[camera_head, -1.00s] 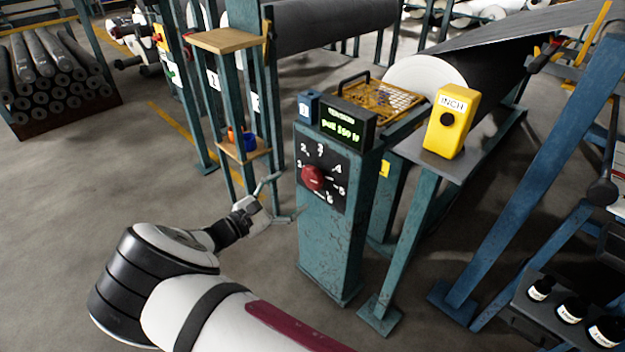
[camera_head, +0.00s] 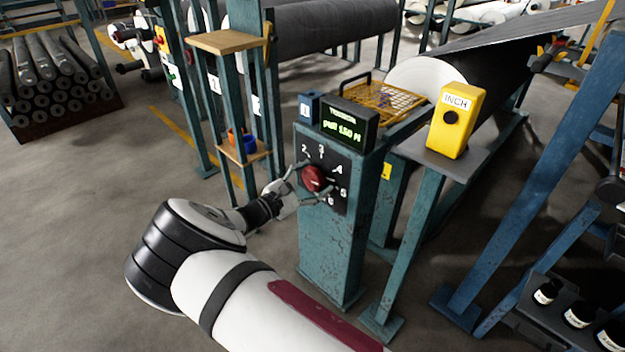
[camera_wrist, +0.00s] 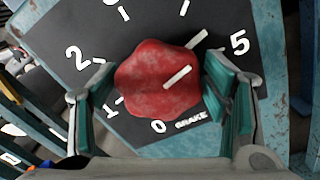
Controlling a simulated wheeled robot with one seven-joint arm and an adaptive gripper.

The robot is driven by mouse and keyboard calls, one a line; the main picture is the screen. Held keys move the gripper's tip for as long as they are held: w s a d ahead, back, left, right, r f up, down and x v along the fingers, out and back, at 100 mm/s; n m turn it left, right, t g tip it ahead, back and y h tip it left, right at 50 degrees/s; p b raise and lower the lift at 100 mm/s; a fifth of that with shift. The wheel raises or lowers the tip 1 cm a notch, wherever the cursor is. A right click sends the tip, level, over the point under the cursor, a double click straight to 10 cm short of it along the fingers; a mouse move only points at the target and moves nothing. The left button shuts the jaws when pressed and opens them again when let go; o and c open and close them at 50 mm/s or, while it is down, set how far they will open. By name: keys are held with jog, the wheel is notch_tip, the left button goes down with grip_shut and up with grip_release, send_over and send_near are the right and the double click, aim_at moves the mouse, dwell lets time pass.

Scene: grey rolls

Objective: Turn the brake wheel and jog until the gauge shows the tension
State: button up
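The red brake wheel (camera_head: 313,179) is a lobed knob on a black numbered dial (camera_head: 341,172) on the front of a teal post. My gripper (camera_head: 309,184) is at the wheel, with one finger on each side of it. In the wrist view the gripper (camera_wrist: 158,95) is open around the wheel (camera_wrist: 150,80); I cannot tell whether the pads touch it. The wheel's white mark points up and right, on the side of the 5. The tension gauge (camera_head: 348,124) atop the post shows green text, seemingly "pull 150 N". The yellow INCH box (camera_head: 455,121) has a black button (camera_head: 450,117).
A small blue box (camera_head: 309,107) sits beside the gauge. The INCH box stands on a grey shelf (camera_head: 440,160) right of the post. A teal stand with wooden shelves (camera_head: 229,42) rises left of my gripper. A large grey roll (camera_head: 478,75) lies behind.

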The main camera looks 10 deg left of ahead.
jog(key=c, duration=0.6)
jog(key=shift+n, duration=0.3)
jog(key=shift+n+p, duration=0.7)
jog(key=shift+n, duration=0.5)
jog(key=n+p, duration=0.1)
jog(key=n, duration=0.3)
jog(key=shift+a+n, duration=0.1)
jog(key=shift+n, duration=0.2)
jog(key=n, duration=0.5)
jog(key=shift+w+n, duration=0.1)
jog(key=shift+n, duration=0.2)
jog(key=n, duration=0.4)
jog(key=shift+f+n+p, duration=0.1)
jog(key=shift+n+p, duration=0.2)
jog(key=shift+p, duration=0.05)
jog(key=shift+a, duration=0.1)
